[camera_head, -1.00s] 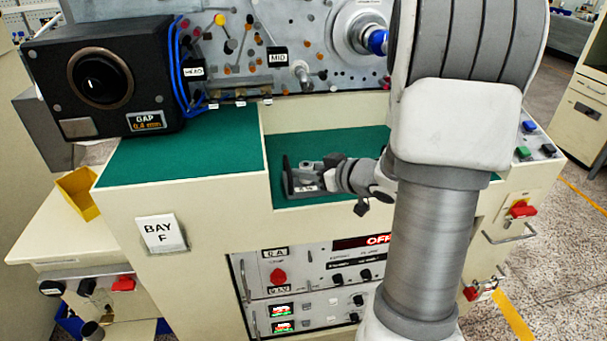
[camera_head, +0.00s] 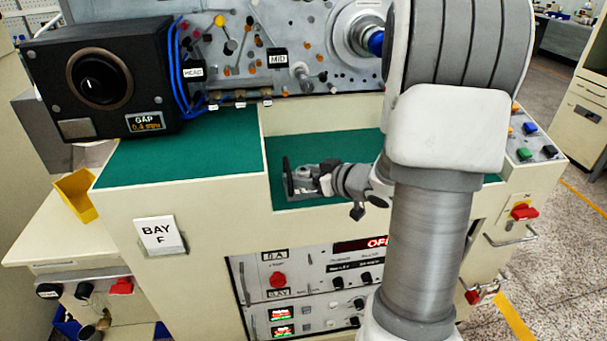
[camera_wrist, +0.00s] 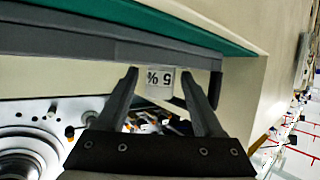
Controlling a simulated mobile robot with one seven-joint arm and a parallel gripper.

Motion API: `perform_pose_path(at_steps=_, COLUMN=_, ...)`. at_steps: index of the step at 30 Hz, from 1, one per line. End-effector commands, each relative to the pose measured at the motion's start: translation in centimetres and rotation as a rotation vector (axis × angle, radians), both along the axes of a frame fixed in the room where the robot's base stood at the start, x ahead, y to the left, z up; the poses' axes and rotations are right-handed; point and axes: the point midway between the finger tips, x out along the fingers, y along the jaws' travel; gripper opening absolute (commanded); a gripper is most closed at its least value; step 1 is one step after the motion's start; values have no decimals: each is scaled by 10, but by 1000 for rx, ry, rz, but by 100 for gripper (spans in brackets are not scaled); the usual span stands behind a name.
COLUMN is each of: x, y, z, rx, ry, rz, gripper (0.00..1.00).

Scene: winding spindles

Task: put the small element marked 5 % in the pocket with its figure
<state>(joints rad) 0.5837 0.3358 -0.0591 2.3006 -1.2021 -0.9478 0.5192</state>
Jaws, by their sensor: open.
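In the wrist view a small white face marked 5 % (camera_wrist: 160,83) shows upside down between my fingertips. I cannot tell whether it is the small element itself or a label on something behind it. My gripper (camera_wrist: 162,82) is open, with one finger on each side of the mark and no clear contact. In the head view my gripper (camera_head: 322,184) is low over the recessed green surface, beside a small dark upright plate (camera_head: 288,178). My gripper and wrist partly hide what lies there. I cannot make out a pocket with its figure.
In the wrist view a long dark grey bar (camera_wrist: 70,42) runs across, beyond the fingertips. The green recess (camera_head: 350,148) looks clear behind my wrist. A black GAP box (camera_head: 100,80) stands at the left, and a board with pegs and spindles (camera_head: 300,40) rises behind.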

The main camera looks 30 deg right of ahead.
Motion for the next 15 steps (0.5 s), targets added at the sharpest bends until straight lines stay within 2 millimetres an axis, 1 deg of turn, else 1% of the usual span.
perform_pose_path(at_steps=2, x=0, y=0, z=6, rx=-1, ry=-1, rz=-1, gripper=68)
perform_pose_path(at_steps=5, x=-12, y=-5, z=10, rx=-1, ry=1, rz=-3, gripper=68)
perform_pose_path(at_steps=15, x=-76, y=-26, z=39, rx=-1, ry=0, rz=-5, gripper=68)
